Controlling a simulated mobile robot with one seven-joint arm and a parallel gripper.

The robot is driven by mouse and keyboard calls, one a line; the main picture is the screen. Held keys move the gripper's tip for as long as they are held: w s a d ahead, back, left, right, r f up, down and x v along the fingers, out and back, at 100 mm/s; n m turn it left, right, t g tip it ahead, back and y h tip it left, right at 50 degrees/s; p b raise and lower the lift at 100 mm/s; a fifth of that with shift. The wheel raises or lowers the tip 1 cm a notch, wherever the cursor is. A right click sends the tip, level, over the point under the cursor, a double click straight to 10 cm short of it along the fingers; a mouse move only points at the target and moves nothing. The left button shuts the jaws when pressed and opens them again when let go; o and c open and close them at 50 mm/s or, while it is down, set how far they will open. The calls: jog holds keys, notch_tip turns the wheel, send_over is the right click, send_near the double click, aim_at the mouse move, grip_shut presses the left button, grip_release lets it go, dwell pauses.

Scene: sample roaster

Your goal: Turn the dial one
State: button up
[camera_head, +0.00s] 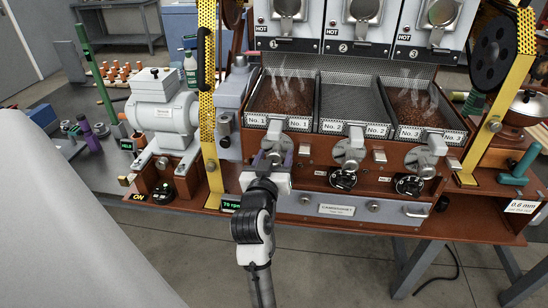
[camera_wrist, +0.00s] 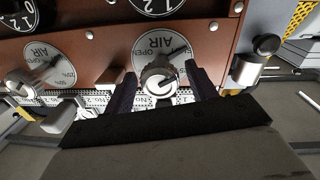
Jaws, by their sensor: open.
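The leftmost dial shows in the wrist view as a black numbered dial (camera_wrist: 156,6), cut off by the top edge; in the head view my arm hides it. My gripper (camera_head: 276,164) is at the left end of the machine's front. In the wrist view my gripper (camera_wrist: 161,84) is open, its dark fingers on either side of a metal knob (camera_wrist: 158,76) on a round AIR plate (camera_wrist: 150,42). I cannot tell whether the fingers touch this knob. Two more black dials, the middle one (camera_head: 343,180) and the right one (camera_head: 409,186), show in the head view.
Metal knobs, the middle one (camera_head: 350,150) and the right one (camera_head: 425,158), stick out above the dials. A yellow perforated post (camera_head: 208,120) stands close left of my gripper. A drawer front (camera_head: 340,209) is below.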

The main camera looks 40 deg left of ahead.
jog(key=c, duration=1)
jog(key=shift+f+m+b, duration=0.1)
jog(key=shift+m+b, duration=0.2)
